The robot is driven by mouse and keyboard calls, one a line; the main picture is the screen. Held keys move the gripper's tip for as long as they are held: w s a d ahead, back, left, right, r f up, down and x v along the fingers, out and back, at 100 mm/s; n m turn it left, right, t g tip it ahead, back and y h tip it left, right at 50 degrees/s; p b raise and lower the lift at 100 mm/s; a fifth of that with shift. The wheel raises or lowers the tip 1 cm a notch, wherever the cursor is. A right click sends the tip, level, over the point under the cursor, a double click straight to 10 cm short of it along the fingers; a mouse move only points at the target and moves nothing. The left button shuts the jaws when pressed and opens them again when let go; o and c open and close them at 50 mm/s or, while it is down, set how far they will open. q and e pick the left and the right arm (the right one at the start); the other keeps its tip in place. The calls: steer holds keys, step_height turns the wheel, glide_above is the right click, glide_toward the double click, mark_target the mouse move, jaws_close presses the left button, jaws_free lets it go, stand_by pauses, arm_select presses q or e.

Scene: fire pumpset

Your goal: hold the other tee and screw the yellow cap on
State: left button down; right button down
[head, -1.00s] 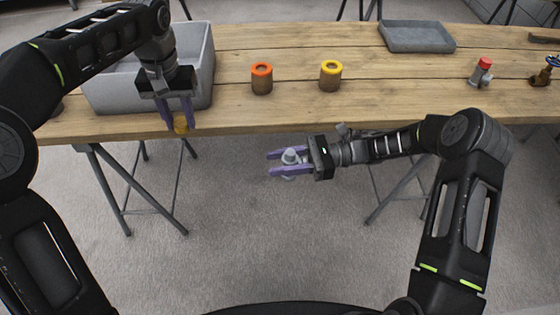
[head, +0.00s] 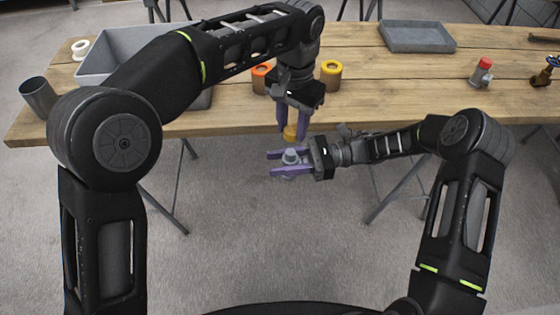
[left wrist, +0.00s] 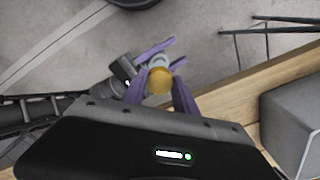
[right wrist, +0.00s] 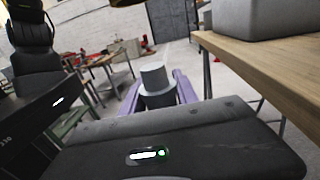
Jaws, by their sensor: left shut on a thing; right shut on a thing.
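The yellow cap (head: 290,133) is between the fingers of my left gripper (head: 294,120), which is shut on it and points down. My right gripper (head: 271,164) is shut on the grey tee (head: 291,157), held in front of the table. In the head view the cap is just above the tee. In the left wrist view the cap (left wrist: 160,80) partly covers the tee (left wrist: 158,60). In the right wrist view the tee (right wrist: 156,80) stands upright, and a dark gold edge, likely the cap (right wrist: 126,2), shows above it with a gap between.
Behind my grippers is the wooden table (head: 400,100). On it are a grey bin (head: 95,65), an orange-topped cylinder (head: 261,82), a yellow-topped cylinder (head: 331,76), a grey tray (head: 418,37), a red-capped tee (head: 482,75) and a brown valve (head: 542,78). A dark cup (head: 38,95) stands left.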

mark_target(290, 153)
stand_by(0.3)
arm_select(q)
steer(key=shift+f, duration=2)
steer(key=shift+s, duration=0.1)
steer(key=shift+a+f, duration=0.1)
steer(key=shift+f, duration=0.75)
steer(key=shift+f, duration=0.6)
